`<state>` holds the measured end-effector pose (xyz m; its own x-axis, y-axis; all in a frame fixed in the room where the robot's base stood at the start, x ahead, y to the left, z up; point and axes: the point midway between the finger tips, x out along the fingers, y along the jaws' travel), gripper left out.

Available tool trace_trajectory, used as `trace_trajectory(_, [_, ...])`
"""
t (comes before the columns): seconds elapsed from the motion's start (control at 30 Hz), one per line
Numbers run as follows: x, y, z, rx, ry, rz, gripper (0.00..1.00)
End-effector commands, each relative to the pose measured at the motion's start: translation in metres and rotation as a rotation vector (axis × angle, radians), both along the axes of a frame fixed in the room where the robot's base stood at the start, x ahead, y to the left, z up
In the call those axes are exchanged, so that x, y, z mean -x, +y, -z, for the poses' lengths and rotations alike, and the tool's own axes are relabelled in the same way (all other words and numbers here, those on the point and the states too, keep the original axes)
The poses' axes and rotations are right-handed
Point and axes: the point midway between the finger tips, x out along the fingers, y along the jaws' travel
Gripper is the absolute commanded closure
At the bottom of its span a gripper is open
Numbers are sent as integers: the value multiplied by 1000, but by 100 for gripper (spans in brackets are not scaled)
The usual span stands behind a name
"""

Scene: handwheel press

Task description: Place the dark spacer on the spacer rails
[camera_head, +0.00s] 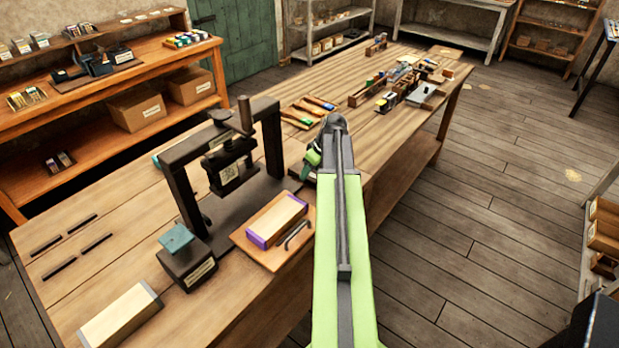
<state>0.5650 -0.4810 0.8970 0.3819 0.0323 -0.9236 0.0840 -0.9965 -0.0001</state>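My green arm reaches forward over the bench from the bottom of the view. My gripper (311,162) is at its far end, right of the press, low over the bench. The arm partly hides it, so I cannot see whether its fingers are open or hold anything. Several short dark strips (83,223) lie in two parallel lines on the left of the bench and look like the spacer rails; nothing rests on them. I cannot make out the dark spacer for certain. A dark labelled block (187,267) with a teal pad (176,239) stands at the press's front left.
The black handwheel press (185,191) stands mid-bench. Before it, a purple-ended wooden block (277,221) lies on a board with a handle (262,256). A grey-ended block (122,316) lies at the front left.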

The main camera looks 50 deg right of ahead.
Motion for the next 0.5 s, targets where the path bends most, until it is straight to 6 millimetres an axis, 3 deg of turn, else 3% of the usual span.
trace_trajectory(0.3, [0,0,3,0,0,-1,93])
trace_trajectory(0.33, [0,0,3,0,0,-1,48])
trace_trajectory(0.5, [0,1,1,-1,0,-1,28])
